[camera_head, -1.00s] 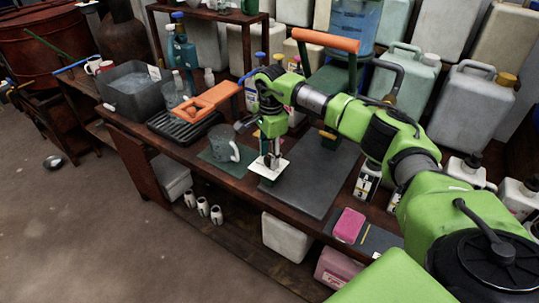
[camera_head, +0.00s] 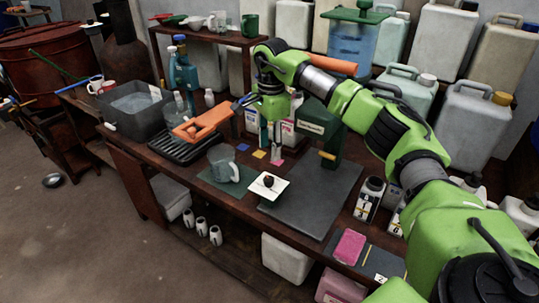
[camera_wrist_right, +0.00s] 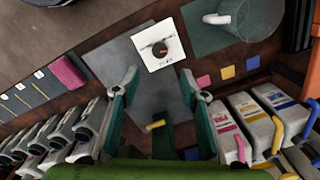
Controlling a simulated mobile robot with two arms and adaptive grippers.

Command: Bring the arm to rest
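My right gripper (camera_head: 277,153) hangs fingers-down above the workbench (camera_head: 137,160), behind a white square tile (camera_head: 278,193). A small dark round thing (camera_head: 268,181) sits on the tile. In the right wrist view my right gripper (camera_wrist_right: 157,86) has its two green fingers spread with nothing between them. The tile (camera_wrist_right: 147,58) lies beyond the fingertips there, apart from them, with the dark round thing (camera_wrist_right: 160,49) on it. My right arm (camera_head: 385,135) reaches in from the right, bent over the bench. My left gripper is not in view.
A grey mug (camera_head: 224,170) stands on a green mat left of the tile. A dark grey mat (camera_head: 318,190) lies right of it. A green stand with an orange handle, bottles and several canisters (camera_head: 475,115) crowd the back.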

